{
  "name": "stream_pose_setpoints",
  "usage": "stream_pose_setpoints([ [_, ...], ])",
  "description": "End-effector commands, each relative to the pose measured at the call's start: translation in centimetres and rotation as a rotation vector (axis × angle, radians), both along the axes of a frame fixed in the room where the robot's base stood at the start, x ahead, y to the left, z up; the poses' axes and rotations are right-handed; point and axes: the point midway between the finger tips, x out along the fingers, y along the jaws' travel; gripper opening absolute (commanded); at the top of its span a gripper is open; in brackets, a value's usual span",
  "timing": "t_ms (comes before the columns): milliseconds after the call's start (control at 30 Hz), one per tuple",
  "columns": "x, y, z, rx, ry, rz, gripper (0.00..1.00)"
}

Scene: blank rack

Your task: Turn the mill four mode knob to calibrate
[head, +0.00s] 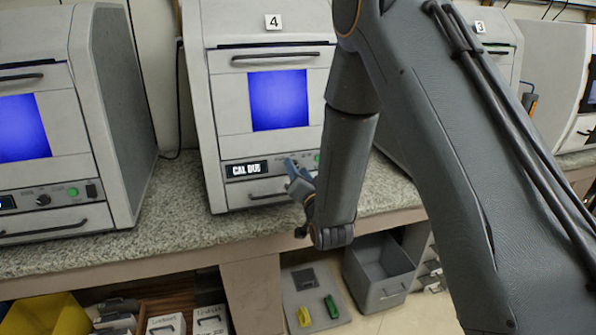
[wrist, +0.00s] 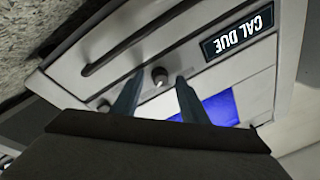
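Mill four (head: 262,100), a grey cabinet labelled 4, stands on the counter with a lit blue window. Its display (head: 246,169) reads CAL DUE; the display (wrist: 238,34) also shows tilted and upside down in the wrist view. The black mode knob (wrist: 160,76) sits on the panel beside the display, with a small pale mark on its lower edge in that view. My gripper (head: 296,172) is at the panel, and its fingers hide the knob in the head view. In the wrist view my fingers are apart, with the knob in line with the gap; contact cannot be told.
Drawer handles (wrist: 130,35) run along the cabinet near the panel. A similar mill (head: 45,120) stands at left, and mill 3 (head: 490,42) is partly behind my arm. Below the counter (head: 172,205) are an open grey bin (head: 380,270) and a tray (head: 316,318) with small blocks.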

Motion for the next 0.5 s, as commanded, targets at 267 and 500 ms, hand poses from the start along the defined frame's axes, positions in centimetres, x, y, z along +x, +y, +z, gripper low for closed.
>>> stream_pose_setpoints([
  [267, -0.02, 0.0, -0.01, 0.0, 0.0, 0.0, 0.04],
  [500, -0.02, -0.01, -0.01, -0.012, -0.003, 0.003, 0.0],
])
